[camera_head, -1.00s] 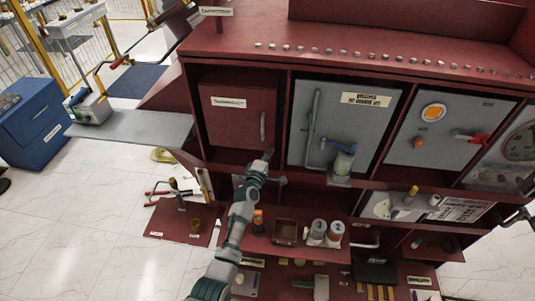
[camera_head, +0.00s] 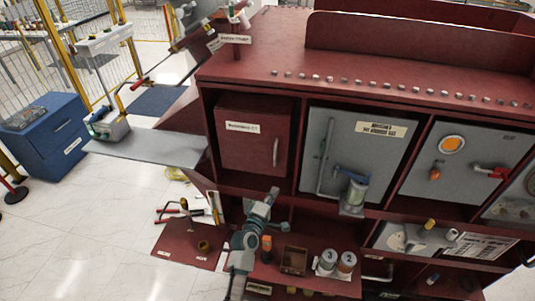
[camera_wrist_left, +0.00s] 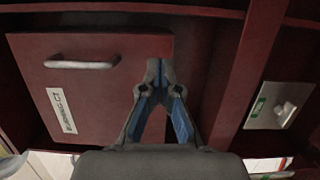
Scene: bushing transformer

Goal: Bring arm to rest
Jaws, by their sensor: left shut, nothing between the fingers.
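My left gripper (camera_head: 272,192) is shut and empty. In the head view it is in front of the lower edge of the red cabinet door (camera_head: 252,140), below the door's handle. In the left wrist view, the closed fingertips (camera_wrist_left: 158,68) show against the red door (camera_wrist_left: 95,85) near its edge, with the silver handle (camera_wrist_left: 82,63) to the left; whether they touch the door I cannot tell. My left arm (camera_head: 243,245) comes up from the bottom of the head view. My right gripper does not show.
The red workbench (camera_head: 380,85) has grey panels with a valve lever (camera_head: 350,175) and a red handle (camera_head: 490,172). Below the gripper, the lower shelf holds a brown box (camera_head: 293,260) and two cans (camera_head: 337,262). A grey side shelf (camera_head: 150,148) juts left.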

